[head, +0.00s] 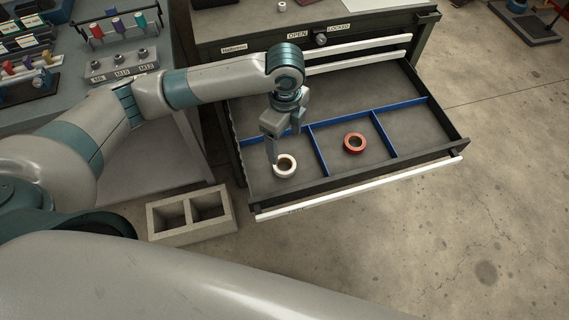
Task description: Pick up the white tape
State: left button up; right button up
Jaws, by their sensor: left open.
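The white tape (285,167) is a small roll lying flat in the front left compartment of the open drawer (451,158). My left gripper (273,152) reaches down over that compartment, open, with a fingertip at the left rim of the roll. I cannot tell whether the finger touches the roll or goes into its hole. A red tape roll (355,143) lies in the middle front compartment, to the right of the white one. My right gripper is not in view.
Blue dividers (319,150) split the front of the drawer; the back part is empty. The cabinet (236,27) stands behind. A concrete block (192,215) sits on the floor at left, near a bench with tools (120,60). The floor at right is mostly clear.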

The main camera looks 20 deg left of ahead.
pick_arm(q)
send_near(284, 168)
jog(key=shift+d+f+p, duration=0.15)
jog(key=shift+d+p, duration=0.05)
jog(key=shift+p, duration=0.15)
jog(key=shift+f, duration=0.4)
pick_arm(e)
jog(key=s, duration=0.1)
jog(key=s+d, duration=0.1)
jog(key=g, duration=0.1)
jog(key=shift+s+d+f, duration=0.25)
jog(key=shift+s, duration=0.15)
pick_arm(q)
jog(key=shift+f, duration=0.45)
notch_tip(284, 168, down, 4)
jog(key=shift+a+r+p, duration=0.15)
jog(key=shift+r+p, duration=0.05)
jog(key=shift+p, duration=0.5)
jog(key=shift+f, duration=0.35)
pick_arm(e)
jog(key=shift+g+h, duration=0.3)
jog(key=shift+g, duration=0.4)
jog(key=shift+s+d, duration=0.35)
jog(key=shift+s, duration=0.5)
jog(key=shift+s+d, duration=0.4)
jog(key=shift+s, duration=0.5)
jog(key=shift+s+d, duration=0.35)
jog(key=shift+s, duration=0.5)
